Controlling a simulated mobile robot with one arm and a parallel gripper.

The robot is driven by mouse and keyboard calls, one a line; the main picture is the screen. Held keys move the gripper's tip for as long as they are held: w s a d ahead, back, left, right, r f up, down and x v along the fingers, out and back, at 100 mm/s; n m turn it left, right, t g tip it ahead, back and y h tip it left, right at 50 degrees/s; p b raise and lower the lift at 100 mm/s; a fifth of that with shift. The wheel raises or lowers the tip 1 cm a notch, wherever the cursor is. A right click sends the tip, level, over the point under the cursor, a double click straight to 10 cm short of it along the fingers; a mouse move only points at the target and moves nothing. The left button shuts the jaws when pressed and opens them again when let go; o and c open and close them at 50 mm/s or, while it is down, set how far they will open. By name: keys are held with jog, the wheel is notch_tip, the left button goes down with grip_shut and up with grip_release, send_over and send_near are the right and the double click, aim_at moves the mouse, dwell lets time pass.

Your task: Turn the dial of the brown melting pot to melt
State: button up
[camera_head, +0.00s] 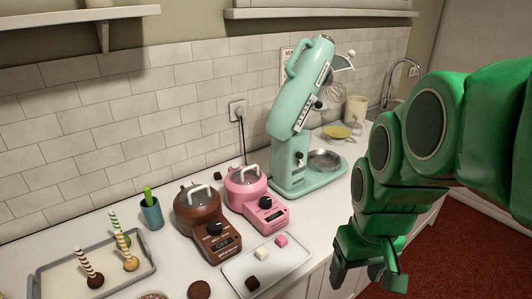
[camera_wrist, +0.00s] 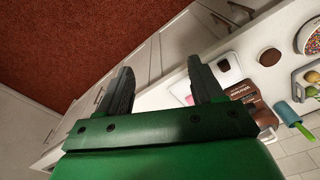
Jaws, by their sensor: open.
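The brown melting pot (camera_head: 196,206) stands on the counter in the head view, with a clear lid and white handle. Its black dial (camera_head: 214,229) is on the front panel, above a small dark display; I cannot read the dial's setting. In the wrist view part of the brown pot (camera_wrist: 241,91) shows past the right finger, its dial not clear. My gripper (camera_head: 370,262) is open and empty, to the right of the pot and in front of the counter's edge. In the wrist view my gripper (camera_wrist: 158,85) shows its two dark fingers apart.
A pink melting pot (camera_head: 247,186) stands right beside the brown one. A white tray (camera_head: 237,282) with small cubes lies in front of them. A mint mixer (camera_head: 296,130) stands behind right. A grey tray (camera_head: 48,272) with cake pops and a blue cup (camera_head: 151,214) stand left.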

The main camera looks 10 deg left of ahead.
jog(key=w+a+r+n+t+y, duration=0.1)
jog(key=w+a+r+n+t, duration=0.35)
jog(key=w+a, duration=0.85)
jog(key=n+g+h, duration=0.1)
jog(key=n+g, duration=0.3)
jog(key=n, duration=0.4)
send_near(214, 225)
jog(key=shift+w+d+f+m, duration=0.15)
jog(key=shift+d+f+m, duration=0.05)
jog(key=shift+f+m, duration=0.05)
jog(key=shift+a+f+h, duration=0.3)
jog(key=shift+a+f, duration=0.15)
jog(key=shift+w+d+f, duration=0.1)
jog(key=shift+w+f, duration=0.05)
jog(key=shift+f, duration=3.55)
jog(key=c, duration=1.1)
jog(key=shift+o, duration=0.2)
